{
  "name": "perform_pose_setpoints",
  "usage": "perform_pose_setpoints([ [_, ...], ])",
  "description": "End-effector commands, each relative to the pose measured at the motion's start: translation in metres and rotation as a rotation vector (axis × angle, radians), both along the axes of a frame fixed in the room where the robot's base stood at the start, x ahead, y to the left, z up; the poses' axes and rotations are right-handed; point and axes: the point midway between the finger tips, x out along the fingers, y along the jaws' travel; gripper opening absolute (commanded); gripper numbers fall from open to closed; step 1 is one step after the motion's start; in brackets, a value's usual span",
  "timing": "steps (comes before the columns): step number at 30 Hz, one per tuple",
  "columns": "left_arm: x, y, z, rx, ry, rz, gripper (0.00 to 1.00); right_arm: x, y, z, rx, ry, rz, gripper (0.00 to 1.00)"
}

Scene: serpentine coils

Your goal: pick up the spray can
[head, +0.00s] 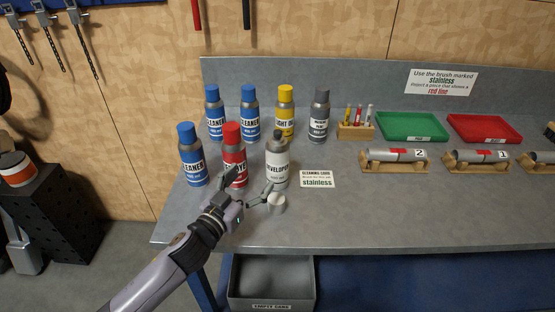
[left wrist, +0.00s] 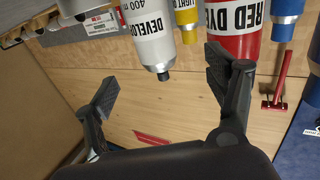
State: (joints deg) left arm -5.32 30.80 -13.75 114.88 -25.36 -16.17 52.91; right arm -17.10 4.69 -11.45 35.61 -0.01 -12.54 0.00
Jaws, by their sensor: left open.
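Several spray cans stand upright on the grey bench. The white DEVELOPER can (head: 277,165) has a bare dark nozzle; a small pale cap-like piece (head: 276,204) stands in front of it. The red dye can (head: 234,150) is just left of it, partly hidden by my gripper. My left gripper (head: 254,181) is open and empty in front of these two cans. In the left wrist view the picture is upside down: the DEVELOPER can (left wrist: 146,35) shows in the gap between the open fingers (left wrist: 158,82), and the red dye can (left wrist: 235,30) is beside the right finger. My right gripper is out of view.
Blue cleaner cans (head: 192,160), a yellow light oil can (head: 285,112) and a grey can (head: 319,118) stand close around. A cleaning card (head: 317,179), a green tray (head: 412,126), a red tray (head: 485,129) and numbered pieces on wooden stands (head: 394,160) lie to the right. The front bench is mostly clear.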

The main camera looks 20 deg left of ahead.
Motion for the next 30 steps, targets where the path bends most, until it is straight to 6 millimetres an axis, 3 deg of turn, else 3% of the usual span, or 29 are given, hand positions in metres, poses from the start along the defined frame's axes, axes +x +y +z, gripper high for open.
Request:
perform_pose_setpoints([
  [4, 0.032, -0.006, 0.004, -0.001, -0.003, 0.001, 0.78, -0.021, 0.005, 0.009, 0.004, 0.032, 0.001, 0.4],
  [9, 0.06, -0.012, 0.002, -0.001, -0.001, 0.001, 0.78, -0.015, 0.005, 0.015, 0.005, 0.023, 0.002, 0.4],
  [16, 0.075, -0.016, 0.001, -0.001, 0.0, 0.0, 0.78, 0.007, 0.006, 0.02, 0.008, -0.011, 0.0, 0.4],
  [24, 0.11, -0.03, 0.0, -0.001, 0.0, 0.001, 0.78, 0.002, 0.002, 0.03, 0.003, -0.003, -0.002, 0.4],
  [30, 0.121, -0.032, -0.001, -0.001, 0.0, 0.0, 0.78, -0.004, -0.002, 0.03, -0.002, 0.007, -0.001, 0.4],
])
